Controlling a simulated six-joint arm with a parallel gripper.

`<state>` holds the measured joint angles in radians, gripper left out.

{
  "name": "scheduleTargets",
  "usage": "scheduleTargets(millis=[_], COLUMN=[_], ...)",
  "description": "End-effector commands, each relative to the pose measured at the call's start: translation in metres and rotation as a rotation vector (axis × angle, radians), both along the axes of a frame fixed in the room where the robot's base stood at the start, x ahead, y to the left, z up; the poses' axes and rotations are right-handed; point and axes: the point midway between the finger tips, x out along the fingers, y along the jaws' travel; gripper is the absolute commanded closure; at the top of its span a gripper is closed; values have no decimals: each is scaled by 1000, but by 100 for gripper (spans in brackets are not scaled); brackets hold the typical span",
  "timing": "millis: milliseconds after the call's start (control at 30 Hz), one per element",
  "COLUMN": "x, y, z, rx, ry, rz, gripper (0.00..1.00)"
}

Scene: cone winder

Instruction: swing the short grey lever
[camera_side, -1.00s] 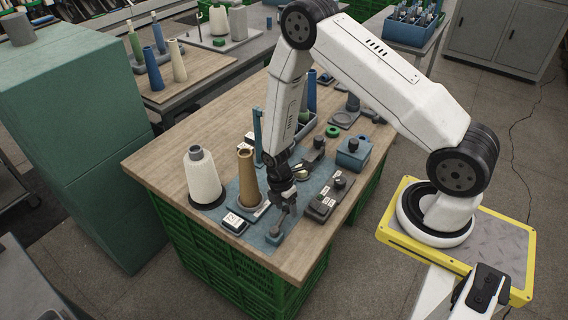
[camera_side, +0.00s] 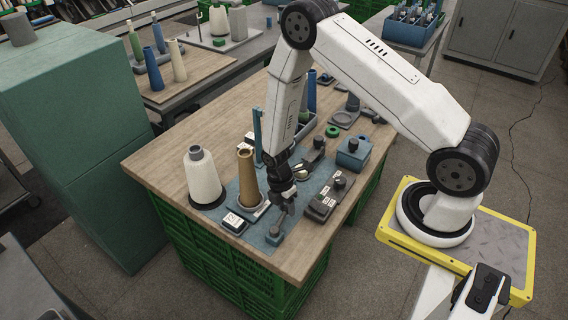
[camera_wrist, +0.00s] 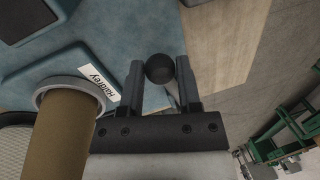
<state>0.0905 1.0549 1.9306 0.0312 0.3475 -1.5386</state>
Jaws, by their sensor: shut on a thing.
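The short grey lever (camera_side: 276,234) stands at the near corner of the blue-grey base plate in the side view. Its dark round knob (camera_wrist: 160,68) sits between the two jaws in the wrist view. My gripper (camera_side: 285,208) is over the lever and shut on it at the knob. The jaws (camera_wrist: 160,85) stand on both sides of the knob in the wrist view. The lever's shaft is mostly hidden by the fingers, so its exact tilt is hard to tell.
A tan cone (camera_side: 247,178) stands close left of my gripper, with a white yarn cone (camera_side: 202,178) beyond it. A grey control box (camera_side: 327,199) is close on the right. A blue post (camera_side: 257,138) rises behind. Bare wooden tabletop (camera_side: 160,165) lies at the left.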

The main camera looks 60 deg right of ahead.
Motion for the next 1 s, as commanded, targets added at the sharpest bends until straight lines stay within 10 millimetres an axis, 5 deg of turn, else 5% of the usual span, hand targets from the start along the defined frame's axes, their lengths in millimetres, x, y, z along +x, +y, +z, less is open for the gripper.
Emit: scheduleTargets(millis=[1000], x=[-6], y=[-1], z=[1], rx=[1], ry=[-2], rz=[-85], gripper=[100])
